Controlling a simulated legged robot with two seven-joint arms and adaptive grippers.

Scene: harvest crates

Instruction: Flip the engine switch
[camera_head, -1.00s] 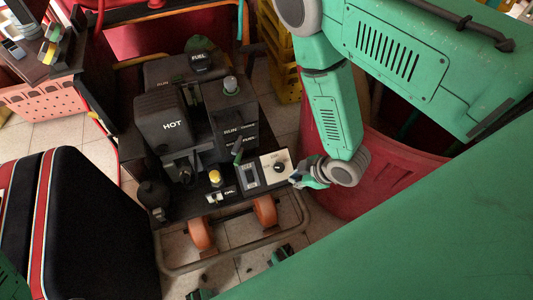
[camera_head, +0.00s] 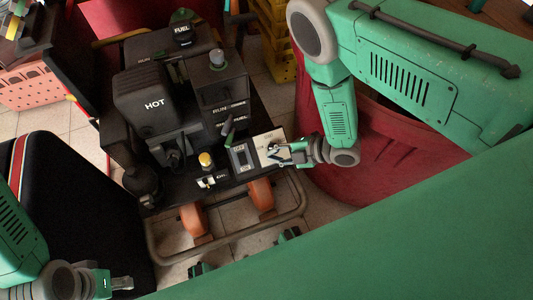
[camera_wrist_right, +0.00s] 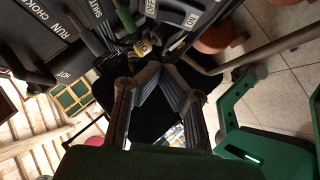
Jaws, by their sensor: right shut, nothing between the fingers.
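A black engine unit (camera_head: 145,98) marked HOT sits on a wheeled frame. At its front right corner is a pale switch plate (camera_head: 265,139); its black knob is now largely hidden by my gripper, and its lettering is too small to read. My right gripper (camera_head: 274,154) is shut and empty, with its tips over this plate; I cannot tell whether they touch the knob. In the right wrist view its fingers (camera_wrist_right: 157,66) close together below the machine's controls. My left gripper (camera_head: 122,284) is at the bottom left, away from the engine; its opening is unclear.
A green lever (camera_head: 227,127) and a yellow-capped knob (camera_head: 206,160) stand left of the plate. A metal tube rail (camera_head: 225,240) runs in front. A red bin (camera_head: 385,165) stands right, yellow crates (camera_head: 277,45) behind, and a black seat (camera_head: 80,215) left.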

